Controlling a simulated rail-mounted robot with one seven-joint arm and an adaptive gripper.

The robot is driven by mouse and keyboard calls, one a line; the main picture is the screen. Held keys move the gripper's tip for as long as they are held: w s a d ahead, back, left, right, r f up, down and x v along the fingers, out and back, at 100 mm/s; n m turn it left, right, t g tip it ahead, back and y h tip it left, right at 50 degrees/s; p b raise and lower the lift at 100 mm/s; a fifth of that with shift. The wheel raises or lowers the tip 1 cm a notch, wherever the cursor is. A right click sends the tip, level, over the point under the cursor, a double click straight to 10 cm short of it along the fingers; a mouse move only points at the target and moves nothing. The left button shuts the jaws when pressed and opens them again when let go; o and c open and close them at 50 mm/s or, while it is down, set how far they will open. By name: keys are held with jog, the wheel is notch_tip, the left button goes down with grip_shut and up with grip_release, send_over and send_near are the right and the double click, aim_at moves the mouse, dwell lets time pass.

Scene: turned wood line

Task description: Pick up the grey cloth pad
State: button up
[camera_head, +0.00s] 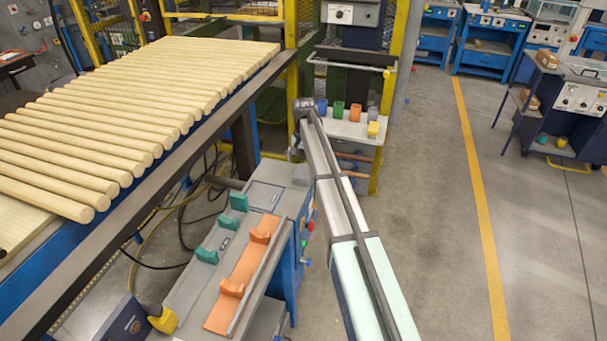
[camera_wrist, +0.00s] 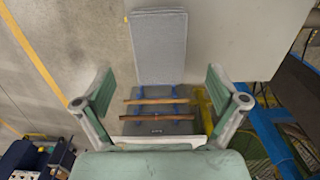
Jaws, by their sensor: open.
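The grey cloth pad (camera_wrist: 160,46) is a flat, light-grey rectangle at the upper middle of the wrist view. It lies by the left part of a pale grey surface (camera_wrist: 235,42), with its near end about level with that surface's edge. My gripper (camera_wrist: 159,86) is open, with its two green-lined fingers spread wide and nothing between them. The pad shows ahead of the fingers, centred between them and apart from both. I cannot make out the pad in the head view, where my arm hides part of the small table.
Two wooden rods (camera_wrist: 155,100) lie near the table edge, seemingly lower down. In the head view, a small table (camera_head: 345,128) holds several coloured blocks or cups (camera_head: 338,109). A conveyor of wooden dowels (camera_head: 140,90) stands left. The floor (camera_head: 430,180) right of my arm is clear.

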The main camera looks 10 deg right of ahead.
aim_at(304, 172)
jog(key=shift+s+f+p, duration=0.1)
jog(key=shift+f+p, duration=0.85)
jog(key=shift+f, duration=1.75)
jog(key=c, duration=1.2)
